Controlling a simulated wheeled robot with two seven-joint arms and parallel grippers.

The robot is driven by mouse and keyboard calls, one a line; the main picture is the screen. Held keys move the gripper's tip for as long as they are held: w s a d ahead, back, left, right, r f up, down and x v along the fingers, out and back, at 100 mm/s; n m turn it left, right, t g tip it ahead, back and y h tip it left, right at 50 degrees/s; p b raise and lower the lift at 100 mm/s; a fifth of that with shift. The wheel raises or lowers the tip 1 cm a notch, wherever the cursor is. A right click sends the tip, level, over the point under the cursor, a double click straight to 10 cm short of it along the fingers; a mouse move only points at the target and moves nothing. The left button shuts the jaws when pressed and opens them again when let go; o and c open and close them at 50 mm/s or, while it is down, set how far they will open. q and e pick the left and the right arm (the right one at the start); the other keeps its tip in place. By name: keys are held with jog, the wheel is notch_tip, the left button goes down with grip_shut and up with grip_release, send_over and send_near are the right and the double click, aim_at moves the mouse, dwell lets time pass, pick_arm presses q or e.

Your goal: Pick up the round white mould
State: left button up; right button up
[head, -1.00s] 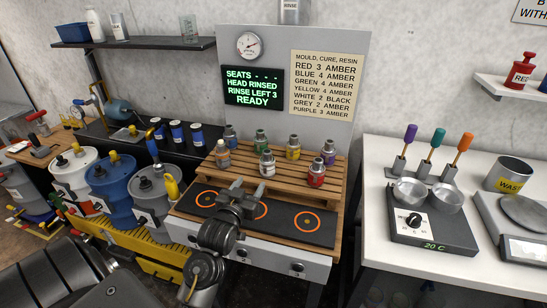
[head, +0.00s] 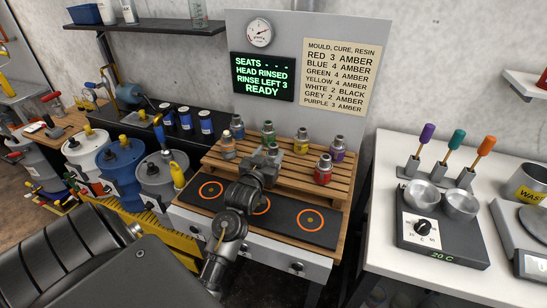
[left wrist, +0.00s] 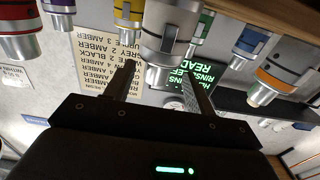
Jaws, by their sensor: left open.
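The round white mould (left wrist: 172,28) is a pale, metallic jar with a narrower neck, large at the top centre of the left wrist view, which looks upside down. My left gripper (left wrist: 158,68) is open, with one dark finger on each side of the mould's neck in that picture. I cannot tell whether the fingers touch it or how deep they reach. In the head view my left gripper (head: 262,168) is over the front of the wooden rack and mostly hides the white mould. My right gripper is not in view.
Close neighbours on the stepped wooden rack (head: 290,186) are the yellow (head: 301,143), green (head: 268,132), red (head: 323,170), purple (head: 337,150), blue (head: 237,127) and orange-banded (head: 228,146) jars. A dark mat (head: 283,222) with orange rings lies in front.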

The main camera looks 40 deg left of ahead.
aim_at(275, 144)
pick_arm(q)
jog(key=shift+r, duration=0.1)
jog(key=p+x, duration=0.2)
jog(key=x, duration=0.2)
jog(key=shift+w+r, duration=0.15)
jog(key=shift+w, duration=0.4)
jog(key=shift+c, duration=1.3)
grip_shut()
